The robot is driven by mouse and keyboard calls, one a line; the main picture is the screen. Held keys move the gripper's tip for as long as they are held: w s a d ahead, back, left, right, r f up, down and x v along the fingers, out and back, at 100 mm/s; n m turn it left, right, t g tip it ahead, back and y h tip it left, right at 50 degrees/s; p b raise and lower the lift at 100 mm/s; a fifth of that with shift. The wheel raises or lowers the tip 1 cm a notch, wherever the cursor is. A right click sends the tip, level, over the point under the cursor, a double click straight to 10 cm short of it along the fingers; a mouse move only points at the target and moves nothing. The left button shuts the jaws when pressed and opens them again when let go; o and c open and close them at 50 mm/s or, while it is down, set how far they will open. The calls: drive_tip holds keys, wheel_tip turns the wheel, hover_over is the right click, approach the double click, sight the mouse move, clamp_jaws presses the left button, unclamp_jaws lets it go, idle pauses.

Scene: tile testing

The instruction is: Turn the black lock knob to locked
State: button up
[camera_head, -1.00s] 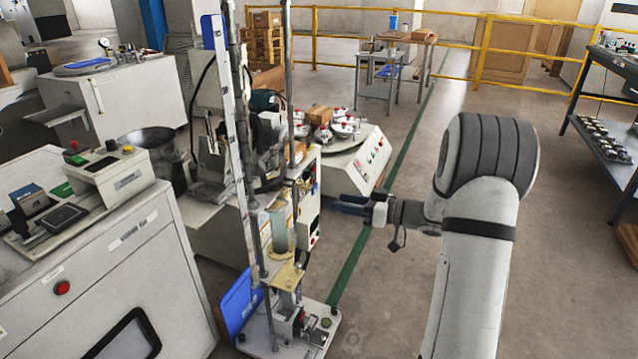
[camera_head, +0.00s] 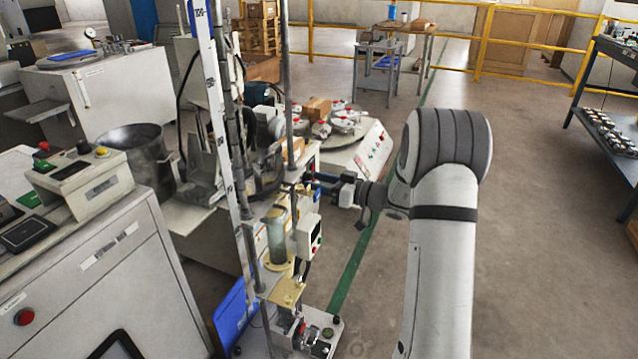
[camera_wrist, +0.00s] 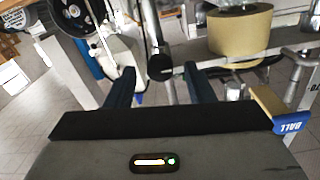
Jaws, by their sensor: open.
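In the wrist view, a round black knob (camera_wrist: 160,66) sits on a metal post of the test stand. In the head view my gripper (camera_head: 320,178) is open and reaches left to the stand's right upright. The knob is too small there to make out. Whether it is locked cannot be told.
A grey cabinet (camera_head: 110,262) stands at the left. A round table machine (camera_head: 352,150) is behind.

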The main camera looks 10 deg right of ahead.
drive_tip(key=shift+w+a, duration=0.15)
drive_tip(key=shift+a, duration=0.1)
drive_tip(key=shift+c, duration=0.6)
drive_tip(key=c, duration=0.9)
drive_tip(key=shift+o, duration=0.2)
